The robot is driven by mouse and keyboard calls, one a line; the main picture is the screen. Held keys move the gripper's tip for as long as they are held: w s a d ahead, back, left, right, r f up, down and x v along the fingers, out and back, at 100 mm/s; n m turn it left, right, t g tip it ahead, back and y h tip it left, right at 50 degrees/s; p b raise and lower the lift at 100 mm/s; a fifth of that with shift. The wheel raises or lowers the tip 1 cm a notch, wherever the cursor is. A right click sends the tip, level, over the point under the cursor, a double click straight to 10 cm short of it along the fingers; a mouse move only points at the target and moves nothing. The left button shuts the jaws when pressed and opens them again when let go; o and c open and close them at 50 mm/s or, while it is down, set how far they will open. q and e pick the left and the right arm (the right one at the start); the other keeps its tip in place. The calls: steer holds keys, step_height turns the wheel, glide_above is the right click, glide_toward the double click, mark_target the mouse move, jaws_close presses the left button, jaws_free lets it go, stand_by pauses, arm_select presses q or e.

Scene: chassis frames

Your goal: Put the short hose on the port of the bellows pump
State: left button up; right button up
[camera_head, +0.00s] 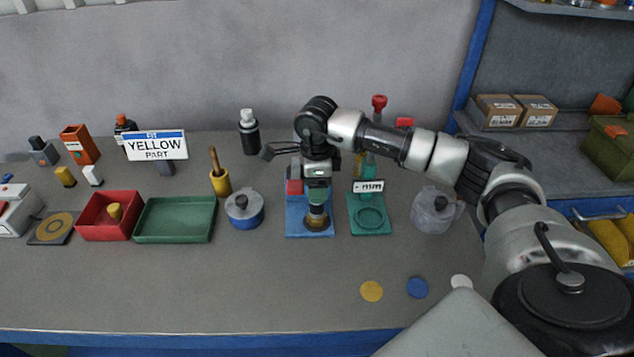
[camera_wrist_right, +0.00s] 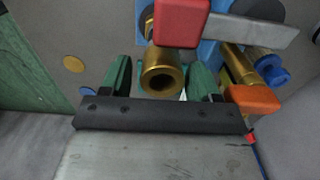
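My right gripper (camera_head: 317,205) points down over a blue base plate (camera_head: 295,228) on the bench. In the right wrist view its two green fingers (camera_wrist_right: 160,85) stand apart, either side of a hollow brass cylinder (camera_wrist_right: 161,78). Narrow gaps seem to show between the fingers and the brass. In the head view a brass ring-shaped part (camera_head: 316,223) sits on the blue plate just below the fingertips. A red block (camera_head: 294,186) stands behind it on the same fixture. I cannot pick out the short hose or the bellows pump with certainty. My left gripper is out of view.
A green fixture (camera_head: 383,228) with a ring and small sign stands right of the blue plate. A blue pot (camera_head: 245,218) is to its left. A brass fitting with an orange handle (camera_wrist_right: 252,99) is close to the right finger. The front bench is mostly clear.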

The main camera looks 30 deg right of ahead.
steer(key=shift+r, duration=0.45)
step_height(320, 180, up, 12)
steer(key=shift+f+b, duration=0.25)
steer(key=shift+b, duration=0.95)
stand_by(0.3)
